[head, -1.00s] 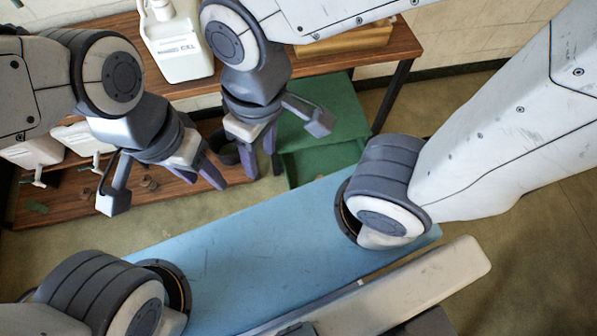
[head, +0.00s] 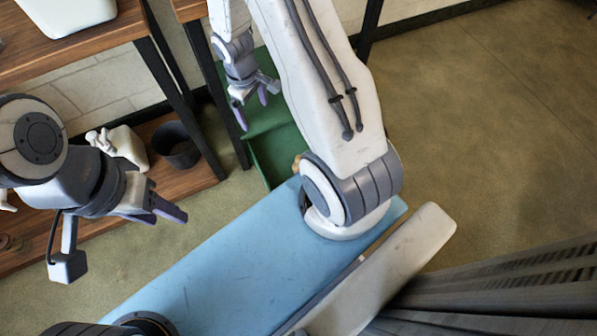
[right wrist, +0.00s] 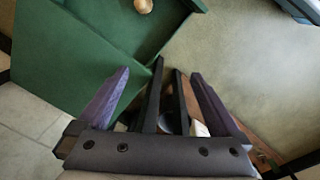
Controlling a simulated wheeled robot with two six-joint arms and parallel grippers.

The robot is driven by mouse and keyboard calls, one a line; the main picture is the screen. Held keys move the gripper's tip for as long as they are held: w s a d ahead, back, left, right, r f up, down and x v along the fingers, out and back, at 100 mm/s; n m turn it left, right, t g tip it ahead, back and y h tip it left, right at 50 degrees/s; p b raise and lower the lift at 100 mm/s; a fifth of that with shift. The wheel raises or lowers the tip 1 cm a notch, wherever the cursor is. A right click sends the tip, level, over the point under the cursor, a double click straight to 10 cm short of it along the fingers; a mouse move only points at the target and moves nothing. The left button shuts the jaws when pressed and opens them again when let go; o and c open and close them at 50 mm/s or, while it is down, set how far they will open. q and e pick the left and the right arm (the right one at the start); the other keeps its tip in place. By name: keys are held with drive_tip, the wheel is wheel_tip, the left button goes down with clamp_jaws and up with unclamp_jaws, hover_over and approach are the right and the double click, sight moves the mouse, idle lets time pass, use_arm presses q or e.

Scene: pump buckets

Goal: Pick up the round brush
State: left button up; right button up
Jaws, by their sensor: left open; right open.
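A small round tan object (right wrist: 143,6), perhaps the round brush, lies in the green bin (right wrist: 100,30) at the top edge of the right wrist view, partly cut off. In the head view a tan bit (head: 297,164) shows at the green bin (head: 268,130), mostly hidden behind my right arm. My right gripper (head: 252,106) is open and empty above the bin's far part. In the right wrist view its open fingers (right wrist: 160,76) point toward the bin's edge, below the tan object. My left gripper (head: 168,209) is open and empty at the left, away from the bin.
Wooden shelving with dark legs (head: 180,75) stands at the left and back. A dark bucket (head: 177,146) and a white pump container (head: 125,146) are on its lower shelf. A white container (head: 65,14) stands above. Open floor (head: 490,120) lies at the right.

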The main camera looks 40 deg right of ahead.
drive_tip(key=shift+m+y, duration=0.4)
drive_tip(key=shift+m, duration=0.3)
drive_tip(key=s+d+f+b, duration=0.1)
drive_tip(key=d+f+b, duration=0.3)
drive_tip(key=f, duration=0.6)
drive_tip(key=s+d+f+b, duration=0.2)
drive_tip(key=d+f+b, duration=0.2)
drive_tip(key=f, duration=0.6)
drive_tip(key=s+d+f+b, duration=0.1)
drive_tip(key=d+f+b, duration=0.2)
drive_tip(key=f, duration=0.7)
drive_tip(key=shift+s+d+b, duration=0.3)
drive_tip(key=shift+d+b, duration=0.1)
wheel_tip(320, 180, down, 5)
drive_tip(key=b, duration=0.5)
drive_tip(key=shift+f, duration=0.1)
drive_tip(key=f+b, duration=0.5)
drive_tip(key=b, duration=0.1)
drive_tip(key=shift+s+f, duration=0.1)
drive_tip(key=shift+s, duration=0.1)
use_arm(q)
wheel_tip(320, 180, down, 26)
drive_tip(key=shift+r, duration=0.2)
use_arm(e)
drive_tip(key=c, duration=1.2)
use_arm(q)
drive_tip(key=shift+r, duration=0.1)
use_arm(e)
drive_tip(key=shift+r, duration=0.2)
